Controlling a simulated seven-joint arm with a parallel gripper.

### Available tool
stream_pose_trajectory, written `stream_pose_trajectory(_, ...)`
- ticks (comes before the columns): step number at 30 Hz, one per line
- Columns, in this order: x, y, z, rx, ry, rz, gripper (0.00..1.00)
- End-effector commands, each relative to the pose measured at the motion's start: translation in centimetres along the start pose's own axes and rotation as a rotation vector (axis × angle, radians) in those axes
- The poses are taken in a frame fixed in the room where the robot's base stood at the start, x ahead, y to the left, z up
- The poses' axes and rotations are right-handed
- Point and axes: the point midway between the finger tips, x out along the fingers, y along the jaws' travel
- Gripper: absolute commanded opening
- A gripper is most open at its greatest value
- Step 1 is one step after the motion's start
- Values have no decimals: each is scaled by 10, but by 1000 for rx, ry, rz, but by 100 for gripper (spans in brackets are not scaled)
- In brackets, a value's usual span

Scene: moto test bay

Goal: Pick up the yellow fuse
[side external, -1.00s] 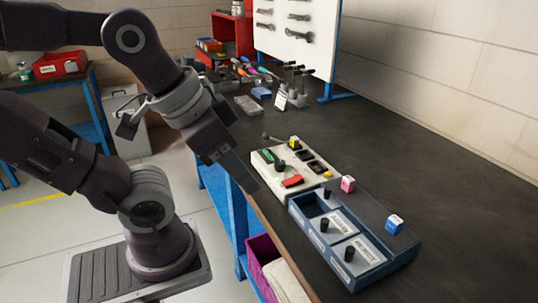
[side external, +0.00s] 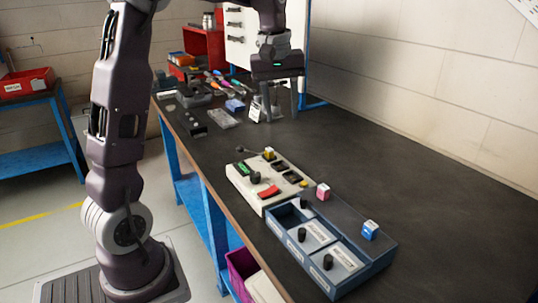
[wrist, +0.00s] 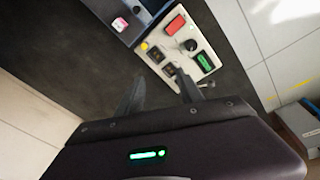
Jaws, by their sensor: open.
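The yellow fuse (side external: 269,153) is a small yellow cube with a dark part, at the far end of the cream panel (side external: 238,187). In the side view it stands upright by the dark slots. I cannot make it out in the wrist view, where a finger may cover it. My gripper (side external: 280,108) is open and empty, pointing down above the table beyond the panel, apart from the fuse. The wrist view shows its two fingers (wrist: 161,84) spread, with the panel (wrist: 205,37) past their tips.
A blue tray (side external: 325,284) with lidded compartments adjoins the panel. A pink cube (side external: 323,192) and a blue cube (side external: 370,229) stand on its right part. A black-knobbed lever and red switch (side external: 268,192) are on the panel. Tools crowd the far end; the table's right is clear.

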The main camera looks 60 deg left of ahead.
Motion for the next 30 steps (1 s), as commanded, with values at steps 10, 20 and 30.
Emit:
stream_pose_trajectory(10, 117, -34, -130, -509, -89, -144, 44)
stream_pose_trajectory(20, 167, -41, -115, -514, -92, -147, 44)
stream_pose_trajectory(30, 186, -42, -114, -512, -87, -144, 44)
